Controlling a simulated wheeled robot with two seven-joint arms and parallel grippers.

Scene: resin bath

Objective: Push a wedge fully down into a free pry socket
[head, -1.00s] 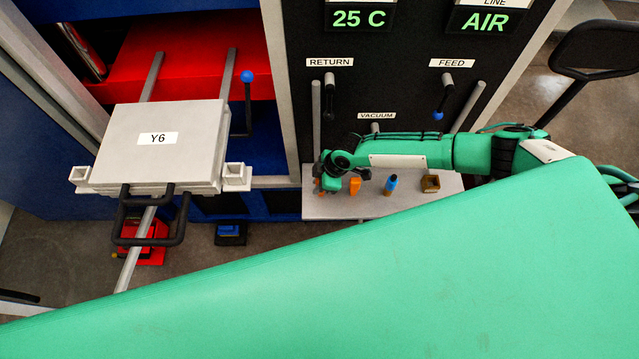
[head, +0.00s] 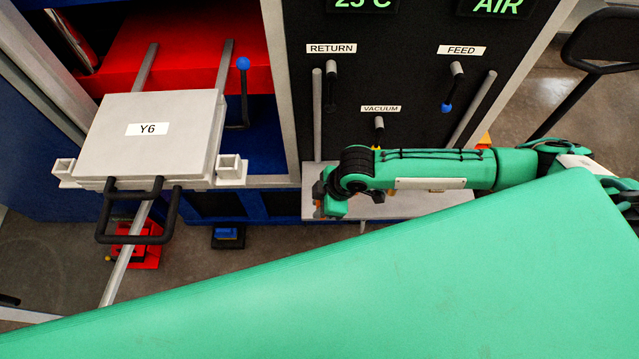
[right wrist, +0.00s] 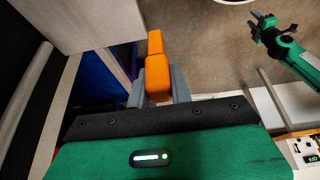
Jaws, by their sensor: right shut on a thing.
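The grey Y6 block (head: 130,160) has a square, open-topped pry socket on its left (head: 64,168) and another on its right (head: 231,166). Both look empty. My right gripper (head: 320,206) is to the right of the block, over the left end of the grey shelf. It is shut on an orange wedge (right wrist: 157,76), which sticks out past the fingers in the right wrist view. In the head view only a sliver of orange shows at the fingers. My left gripper (right wrist: 257,20) shows small in the right wrist view, fingers apart, with nothing visible between them.
The grey shelf (head: 375,208) stands under the dark panel, mostly hidden by my right arm. A blue-knobbed lever (head: 243,64) rises right of the Y6 block. A black handle (head: 137,237) juts from its front.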

